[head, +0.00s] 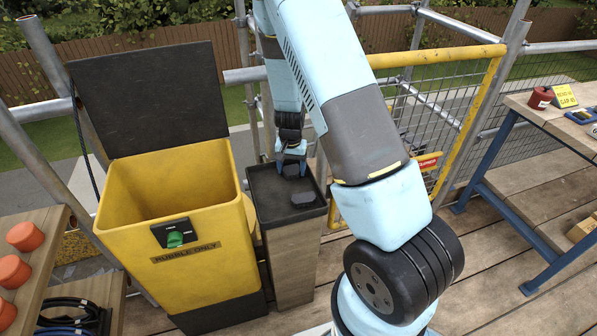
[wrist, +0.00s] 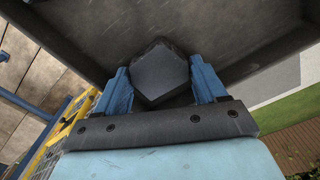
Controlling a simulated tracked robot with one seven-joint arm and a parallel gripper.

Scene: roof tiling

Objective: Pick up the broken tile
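A dark grey, angular broken tile piece (wrist: 160,72) sits between the two blue fingers of my gripper (wrist: 162,88) in the wrist view. Both fingers appear to touch its sides, so my gripper looks shut on it. In the head view my gripper (head: 291,158) points down over the far part of a black-topped stand (head: 262,200), with the dark piece at its tips. I cannot tell whether the piece still touches the stand's top.
A yellow rubble bin (head: 205,255) with its black lid (head: 150,95) raised stands directly left of the stand. A yellow-framed mesh barrier (head: 440,105) and scaffold poles are behind and to the right. A bench (head: 560,120) is at right; a shelf with orange pieces (head: 25,236) is at left.

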